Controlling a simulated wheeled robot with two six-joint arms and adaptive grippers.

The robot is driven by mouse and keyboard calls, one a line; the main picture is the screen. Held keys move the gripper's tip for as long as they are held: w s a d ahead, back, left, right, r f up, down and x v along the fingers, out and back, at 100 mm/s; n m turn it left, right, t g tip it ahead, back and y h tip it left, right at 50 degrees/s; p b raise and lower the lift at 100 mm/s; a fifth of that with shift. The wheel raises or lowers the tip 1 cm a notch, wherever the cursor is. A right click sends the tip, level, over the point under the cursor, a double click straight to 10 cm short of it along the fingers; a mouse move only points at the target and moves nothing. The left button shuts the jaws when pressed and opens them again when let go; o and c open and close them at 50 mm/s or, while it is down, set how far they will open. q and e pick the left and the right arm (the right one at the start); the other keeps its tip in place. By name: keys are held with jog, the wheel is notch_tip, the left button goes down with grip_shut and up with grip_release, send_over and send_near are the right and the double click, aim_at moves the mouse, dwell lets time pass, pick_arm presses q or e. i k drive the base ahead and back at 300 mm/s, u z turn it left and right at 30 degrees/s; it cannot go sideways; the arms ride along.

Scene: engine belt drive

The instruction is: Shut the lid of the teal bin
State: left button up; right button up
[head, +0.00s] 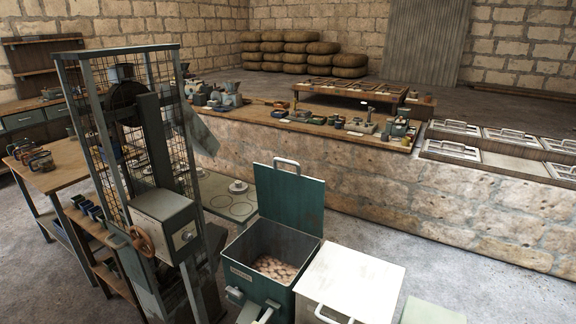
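The teal bin (244,275) stands low in the middle of the head view. Its teal lid (290,197) is open and stands upright at the bin's back edge, with a pale handle (287,163) along its top. Round brownish pieces (275,268) lie inside the bin. A label is on the bin's front face, too small to read. Small grey and pale parts (236,294) show at the bin's lower front; I cannot tell what they belong to. I can make out neither of my grippers in this view.
A bin with a shut white lid (352,282) stands close at the right of the teal bin. A tall belt machine with a mesh guard (160,190) stands at its left. A stone wall (400,190) runs behind. Grey floor shows at the lower right.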

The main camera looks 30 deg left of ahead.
aim_at(296, 200)
jog(key=k, duration=1)
jog(key=u, duration=1.3)
jog(key=i, duration=1.7)
jog(key=z, duration=1.65)
